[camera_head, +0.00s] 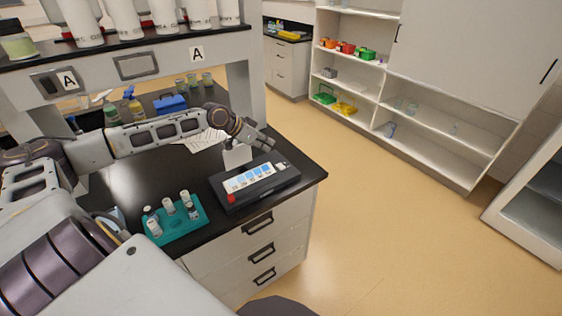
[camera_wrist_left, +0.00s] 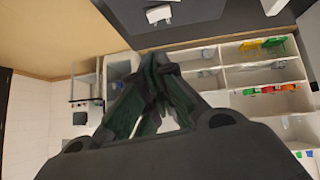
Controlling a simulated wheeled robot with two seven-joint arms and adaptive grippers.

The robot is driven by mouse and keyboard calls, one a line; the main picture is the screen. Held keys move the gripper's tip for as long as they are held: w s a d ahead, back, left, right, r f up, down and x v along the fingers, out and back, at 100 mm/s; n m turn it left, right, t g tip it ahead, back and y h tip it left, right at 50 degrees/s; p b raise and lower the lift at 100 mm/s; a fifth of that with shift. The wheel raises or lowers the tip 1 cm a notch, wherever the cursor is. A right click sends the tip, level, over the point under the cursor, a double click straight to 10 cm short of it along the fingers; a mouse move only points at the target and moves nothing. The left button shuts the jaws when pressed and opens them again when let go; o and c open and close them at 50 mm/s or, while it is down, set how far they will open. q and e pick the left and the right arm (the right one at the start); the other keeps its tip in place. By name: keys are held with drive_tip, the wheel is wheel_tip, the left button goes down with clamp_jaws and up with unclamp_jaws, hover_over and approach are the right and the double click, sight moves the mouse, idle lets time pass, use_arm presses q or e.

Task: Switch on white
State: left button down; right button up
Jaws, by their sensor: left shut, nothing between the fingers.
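A black control box (camera_head: 285,183) lies on the bench near its right front corner. It has a row of pale and blue labelled tiles (camera_head: 248,178), a red part (camera_head: 231,198) at its left end and a small white part (camera_head: 281,166) at its right end. In the left wrist view a white part (camera_wrist_left: 158,14) shows at the top edge on a dark surface. My left gripper (camera_head: 268,143) is shut and empty, above and behind the box's right end, apart from it. Its closed fingers (camera_wrist_left: 155,62) show in the wrist view. My right gripper is out of view.
A teal rack (camera_head: 178,232) with several white-capped vials stands left of the box. A white block (camera_head: 237,157) stands behind the box, and papers (camera_head: 203,141) lie farther back. An overhead shelf (camera_head: 120,45) holds bottles. The floor right of the bench is clear.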

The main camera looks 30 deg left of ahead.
sight(281, 167)
use_arm(q)
drive_tip(key=shift+p+x, duration=0.5)
drive_tip(key=shift+x, duration=3.45)
drive_tip(key=f, duration=0.2)
drive_tip(key=shift+d+f+p, duration=0.25)
drive_tip(key=shift+f+p, duration=0.1)
drive_tip(key=shift+d+f, duration=0.1)
drive_tip(key=shift+f, duration=0.55)
drive_tip(key=shift+f, duration=0.1)
